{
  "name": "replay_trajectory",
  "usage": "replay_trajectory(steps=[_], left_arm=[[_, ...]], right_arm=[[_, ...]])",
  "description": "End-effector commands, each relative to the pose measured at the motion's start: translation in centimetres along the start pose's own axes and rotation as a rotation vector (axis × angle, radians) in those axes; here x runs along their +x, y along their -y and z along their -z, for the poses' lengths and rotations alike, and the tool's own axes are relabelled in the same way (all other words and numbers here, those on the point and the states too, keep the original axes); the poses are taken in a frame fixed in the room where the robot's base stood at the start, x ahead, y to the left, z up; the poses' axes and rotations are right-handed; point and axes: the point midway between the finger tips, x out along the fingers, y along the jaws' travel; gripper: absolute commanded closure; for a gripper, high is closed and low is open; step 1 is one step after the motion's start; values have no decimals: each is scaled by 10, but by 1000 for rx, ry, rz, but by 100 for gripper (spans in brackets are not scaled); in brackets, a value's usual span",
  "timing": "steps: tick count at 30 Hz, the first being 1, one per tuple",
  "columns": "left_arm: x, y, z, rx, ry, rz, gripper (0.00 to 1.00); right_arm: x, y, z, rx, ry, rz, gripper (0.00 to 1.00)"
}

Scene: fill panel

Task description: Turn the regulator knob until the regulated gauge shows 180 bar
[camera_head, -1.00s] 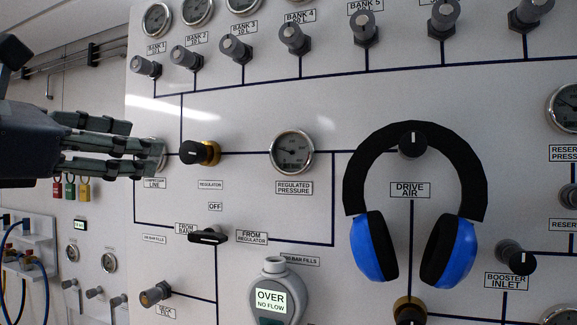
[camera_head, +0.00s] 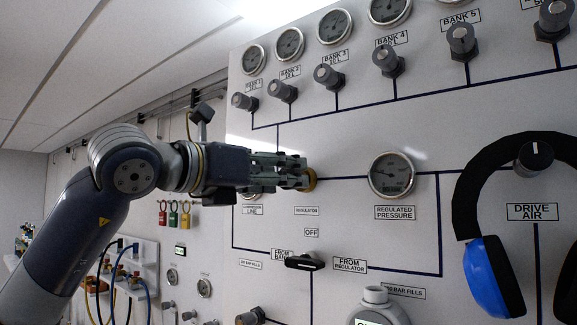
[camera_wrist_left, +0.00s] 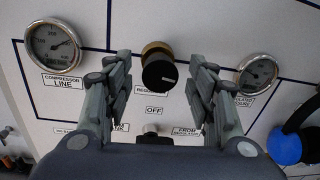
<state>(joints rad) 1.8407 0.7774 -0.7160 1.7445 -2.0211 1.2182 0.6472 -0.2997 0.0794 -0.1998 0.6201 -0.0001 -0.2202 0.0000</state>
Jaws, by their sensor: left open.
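The regulator knob (camera_wrist_left: 159,72) is black on a brass collar and sits between my left gripper's spread fingers in the left wrist view. In the head view the fingers hide the knob, and only part of its brass collar (camera_head: 311,180) shows. My left gripper (camera_head: 300,172) is open, its fingertips near the knob; I cannot tell whether they touch it. The regulated pressure gauge (camera_head: 391,175) is a round dial right of the knob; its needle points to the left, and the value is too small to read. It also shows in the left wrist view (camera_wrist_left: 256,73). My right gripper is not in view.
The black selector lever (camera_head: 304,262) is below the knob. The compressor line gauge (camera_wrist_left: 52,44) is to its left. Blue and black ear defenders (camera_head: 490,260) hang at the right. A row of bank valves (camera_head: 330,78) runs above.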

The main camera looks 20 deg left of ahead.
Motion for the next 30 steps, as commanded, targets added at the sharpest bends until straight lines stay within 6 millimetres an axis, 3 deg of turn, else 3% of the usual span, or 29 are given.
replay_trajectory(steps=[6,16,22,30], left_arm=[[23,0,-1,0,-1,0,49],[27,0,0,1,1,0,49],[27,0,0,1,1,0,92],[26,0,0,8,0,0,94]], right_arm=[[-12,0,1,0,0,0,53],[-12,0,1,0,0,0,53],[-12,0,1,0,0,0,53],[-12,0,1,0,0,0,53]])
